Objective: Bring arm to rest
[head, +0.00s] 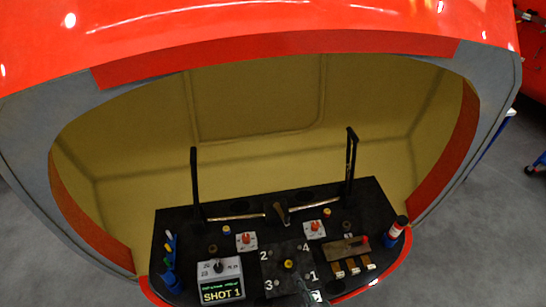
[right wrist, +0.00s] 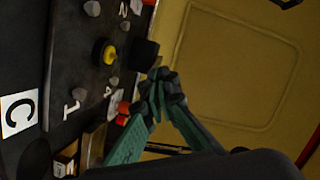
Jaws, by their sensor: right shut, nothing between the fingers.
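My right gripper (right wrist: 161,82) shows in the right wrist view with green links and dark fingertips drawn together, holding nothing. Behind its tips are a black block (right wrist: 145,53) and a yellow knob (right wrist: 108,53) on the dark numbered plate (right wrist: 75,60). My left gripper is in neither view.
A red nosecone shell (head: 270,22) surrounds the tan cavity. Inside, a black panel (head: 175,222) carries a "SHOT 1" display box (head: 220,281), a brown block (head: 345,248), red knobs, a red-and-white cylinder (head: 397,228) and two upright black posts. The space above the panel is open.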

